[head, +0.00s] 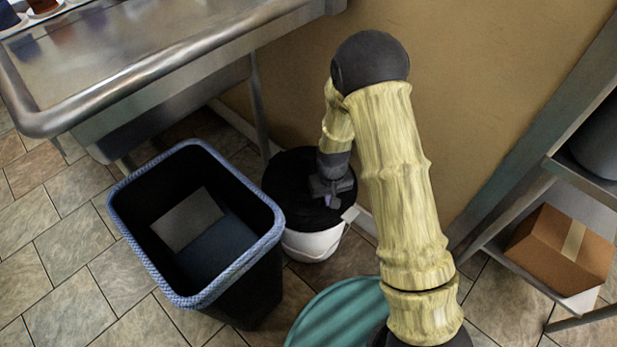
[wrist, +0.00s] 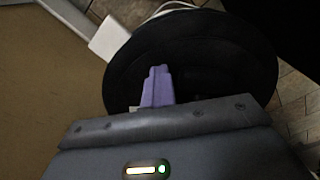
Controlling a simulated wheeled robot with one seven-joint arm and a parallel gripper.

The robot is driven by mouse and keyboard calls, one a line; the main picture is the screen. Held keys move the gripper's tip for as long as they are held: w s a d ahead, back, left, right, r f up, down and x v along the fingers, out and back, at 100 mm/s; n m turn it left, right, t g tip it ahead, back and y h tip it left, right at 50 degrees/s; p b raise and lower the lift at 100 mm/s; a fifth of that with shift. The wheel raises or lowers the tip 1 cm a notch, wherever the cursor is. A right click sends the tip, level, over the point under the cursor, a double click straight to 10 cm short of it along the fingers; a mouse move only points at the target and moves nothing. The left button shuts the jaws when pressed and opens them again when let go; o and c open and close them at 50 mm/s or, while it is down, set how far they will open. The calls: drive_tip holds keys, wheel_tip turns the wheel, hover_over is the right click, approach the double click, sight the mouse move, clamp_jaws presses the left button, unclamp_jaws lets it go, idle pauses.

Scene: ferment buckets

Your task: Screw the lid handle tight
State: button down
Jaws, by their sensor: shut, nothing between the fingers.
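A white bucket (head: 312,243) stands on the floor against the wall with a round black lid (head: 285,178) on it. The lid also shows in the wrist view (wrist: 225,50) as a dark disc. My gripper (head: 333,198) is over the right part of the lid, pointing down. In the wrist view its purple fingers (wrist: 159,72) are together, with nothing seen between them. I cannot make out a lid handle; the lid is dark and partly hidden by my gripper. Whether the fingertips touch the lid is not clear.
A black bin with a blue rim (head: 128,232) stands close at left. A steel sink counter (head: 160,60) is above left. A teal round object (head: 345,315) is in front. A shelf at right holds a cardboard box (head: 545,250). A white tab (wrist: 108,38) sticks out beside the lid.

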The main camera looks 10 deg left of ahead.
sight(317, 210)
drive_tip(key=shift+s+a+f, duration=0.25)
drive_tip(key=shift+s+a, duration=0.2)
drive_tip(key=shift+s, duration=0.35)
drive_tip(key=shift+s+a+p, duration=0.2)
drive_tip(key=shift+a+p, duration=0.1)
drive_tip(key=shift+p, duration=0.15)
drive_tip(key=shift+s+a, duration=0.1)
drive_tip(key=shift+s+a+p, duration=0.2)
drive_tip(key=shift+a+p, duration=0.1)
drive_tip(key=shift+a, duration=0.35)
